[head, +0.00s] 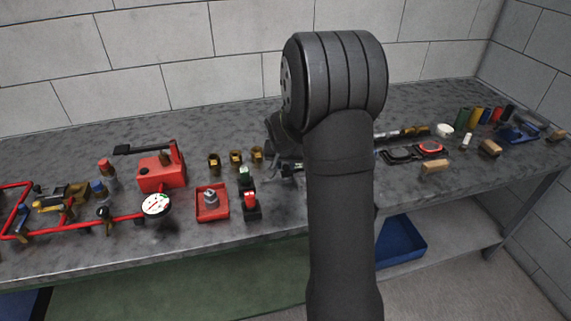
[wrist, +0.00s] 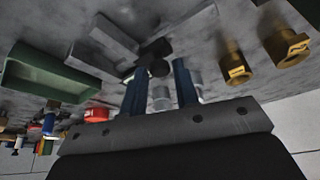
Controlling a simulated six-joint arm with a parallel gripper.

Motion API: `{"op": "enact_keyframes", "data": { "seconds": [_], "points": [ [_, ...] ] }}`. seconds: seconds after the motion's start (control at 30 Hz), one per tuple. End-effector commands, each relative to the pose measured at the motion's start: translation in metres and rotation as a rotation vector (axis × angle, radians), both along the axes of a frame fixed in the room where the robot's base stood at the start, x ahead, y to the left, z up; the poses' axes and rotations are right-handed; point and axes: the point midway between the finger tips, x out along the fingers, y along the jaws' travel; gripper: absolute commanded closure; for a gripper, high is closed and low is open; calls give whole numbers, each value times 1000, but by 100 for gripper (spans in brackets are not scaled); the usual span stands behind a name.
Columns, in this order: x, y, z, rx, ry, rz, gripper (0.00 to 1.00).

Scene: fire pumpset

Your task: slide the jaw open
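In the wrist view, my gripper (wrist: 157,72) shows two blue fingers that stand apart with a gap between them. A dark rounded piece (wrist: 156,56) shows near the fingertips, and a pale grey cylinder (wrist: 161,96) is visible through the gap. I cannot tell whether either finger touches them. Grey blocks (wrist: 115,33) on the bench lie just past the fingertips; they may be the vise and its jaw, but which block slides is unclear. In the head view my arm hides most of this spot; only a bit of grey metal (head: 289,167) shows left of it.
On the grey bench (head: 110,240), brass fittings (head: 236,157) stand close left of my arm; they also show in the wrist view (wrist: 235,68). A red tray (head: 212,204), a red pump box (head: 161,172) and a gauge (head: 156,204) lie further left. A green tray (wrist: 50,75) is nearby.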

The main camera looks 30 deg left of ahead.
Motion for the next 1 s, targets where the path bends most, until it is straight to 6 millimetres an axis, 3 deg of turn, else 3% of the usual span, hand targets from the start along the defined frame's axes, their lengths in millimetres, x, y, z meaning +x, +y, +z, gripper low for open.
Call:
{"op": "enact_keyframes", "data": {
  "seconds": [0.03, 0.13, 0.7, 0.73, 0.83, 1.0],
  "points": [
    [0, 0, 0, 0, 0, 0, 83],
    [0, 0, 0, 0, 0, 0, 100],
    [-13, 13, 0, 0, 0, 1, 100],
    [-13, 13, 0, 0, 0, 1, 77],
    [-13, 13, 0, 0, 0, 1, 58],
    [-13, 13, 0, 0, 0, 0, 57]
  ]
}}
